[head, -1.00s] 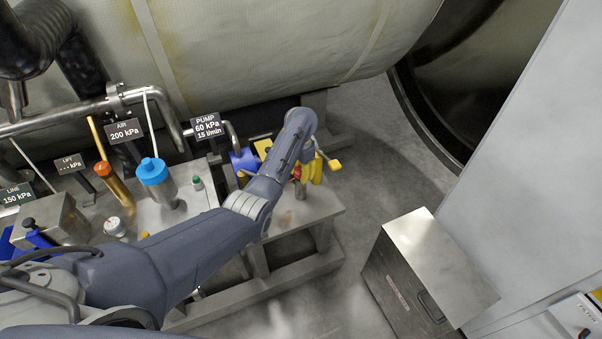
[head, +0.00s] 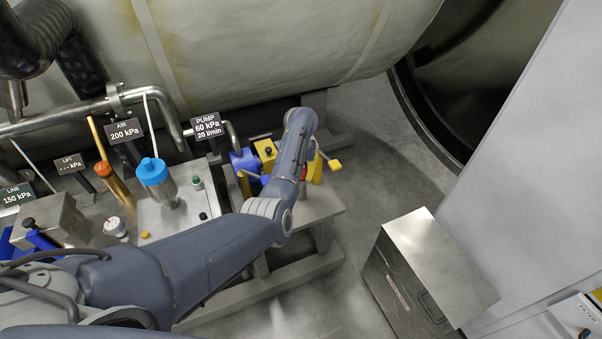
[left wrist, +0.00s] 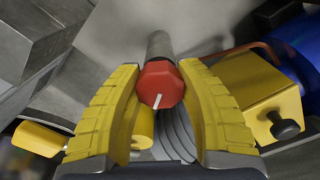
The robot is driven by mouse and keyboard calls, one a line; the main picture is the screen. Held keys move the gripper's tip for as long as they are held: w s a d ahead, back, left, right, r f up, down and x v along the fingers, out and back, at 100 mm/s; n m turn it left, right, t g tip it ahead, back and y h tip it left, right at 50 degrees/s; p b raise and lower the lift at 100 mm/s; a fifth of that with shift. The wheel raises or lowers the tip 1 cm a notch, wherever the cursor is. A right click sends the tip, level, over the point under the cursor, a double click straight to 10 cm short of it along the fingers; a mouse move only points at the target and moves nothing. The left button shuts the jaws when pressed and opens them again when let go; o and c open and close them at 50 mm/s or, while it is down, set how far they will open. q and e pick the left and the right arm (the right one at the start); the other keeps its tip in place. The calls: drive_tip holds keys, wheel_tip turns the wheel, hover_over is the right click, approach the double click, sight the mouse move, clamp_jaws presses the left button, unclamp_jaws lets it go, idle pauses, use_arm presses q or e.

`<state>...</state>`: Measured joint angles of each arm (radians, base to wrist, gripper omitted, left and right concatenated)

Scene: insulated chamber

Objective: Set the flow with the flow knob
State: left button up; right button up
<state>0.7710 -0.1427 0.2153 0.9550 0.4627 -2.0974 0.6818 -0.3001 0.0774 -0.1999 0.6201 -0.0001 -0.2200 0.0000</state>
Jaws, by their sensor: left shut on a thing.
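The flow knob (left wrist: 160,82) is a red, many-sided knob with a white pointer line, on a grey cylindrical stem. In the left wrist view it sits between the yellow fingers of my left gripper (left wrist: 160,95), which is shut on it. The white line points down and slightly left. The pump sign (head: 207,126) reads 60 kPa and 20 l/min. My right gripper is not in view.
A yellow block with a black knob (left wrist: 260,100) stands close right of the gripper in the wrist view. A blue-capped cylinder (head: 153,172) and the air sign (head: 125,132) stand left of my forearm. A metal box (head: 430,272) is on the floor at right.

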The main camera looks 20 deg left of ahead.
use_arm(q)
drive_tip(key=shift+s+a+f, duration=0.1)
drive_tip(key=shift+s, duration=0.05)
idle(0.3)
drive_tip(key=o, duration=1.3)
drive_tip(key=shift+c, duration=0.2)
drive_tip(key=shift+r, duration=0.75)
wheel_tip(320, 180, up, 11)
drive_tip(key=shift+f, duration=0.15)
